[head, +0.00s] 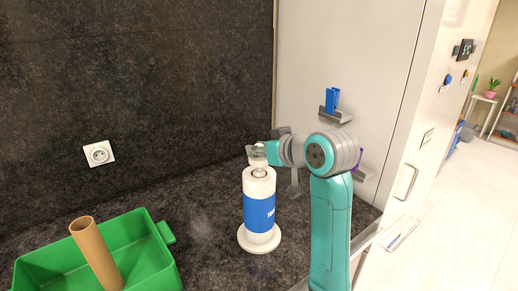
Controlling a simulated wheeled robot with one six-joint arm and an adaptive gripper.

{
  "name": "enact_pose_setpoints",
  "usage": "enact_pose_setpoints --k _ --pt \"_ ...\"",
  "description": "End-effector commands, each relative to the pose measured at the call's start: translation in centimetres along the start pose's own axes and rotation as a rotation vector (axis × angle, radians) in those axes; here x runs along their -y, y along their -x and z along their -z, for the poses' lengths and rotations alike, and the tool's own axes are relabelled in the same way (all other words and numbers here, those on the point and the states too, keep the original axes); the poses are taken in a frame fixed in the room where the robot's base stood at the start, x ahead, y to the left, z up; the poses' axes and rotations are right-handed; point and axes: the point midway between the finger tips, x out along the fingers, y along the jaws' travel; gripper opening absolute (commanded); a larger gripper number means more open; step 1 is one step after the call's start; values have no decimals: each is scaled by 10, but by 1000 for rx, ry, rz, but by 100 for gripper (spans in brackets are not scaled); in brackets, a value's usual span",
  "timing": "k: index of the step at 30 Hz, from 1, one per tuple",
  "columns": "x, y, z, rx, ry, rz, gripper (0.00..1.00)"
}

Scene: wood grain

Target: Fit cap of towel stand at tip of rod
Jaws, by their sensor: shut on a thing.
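The towel stand (272,245) stands upright on the dark counter, its round white base showing. A white paper roll (260,187) with a blue label sits around its rod. My gripper (257,157) is right above the roll's top, reaching in from the right, and is shut on a small pale thing, which I take to be the cap. The cap is mostly hidden by the fingers. The rod's tip is also hidden there, so I cannot tell whether cap and rod touch.
A green crate (152,227) holding a brown cardboard tube (94,252) stands at the lower left. A wall socket (99,154) is on the dark back wall. A pale door panel (345,60) with hooks and a blue clip rises behind my arm.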

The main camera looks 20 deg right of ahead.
Motion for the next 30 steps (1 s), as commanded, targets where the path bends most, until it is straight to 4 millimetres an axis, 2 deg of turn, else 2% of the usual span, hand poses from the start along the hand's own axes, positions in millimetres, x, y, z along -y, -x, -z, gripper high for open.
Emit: enact_pose_setpoints --k 17,30 --pt "0 0 0 0 0 0 0" --pt "0 -3 -8 1 0 0 0"
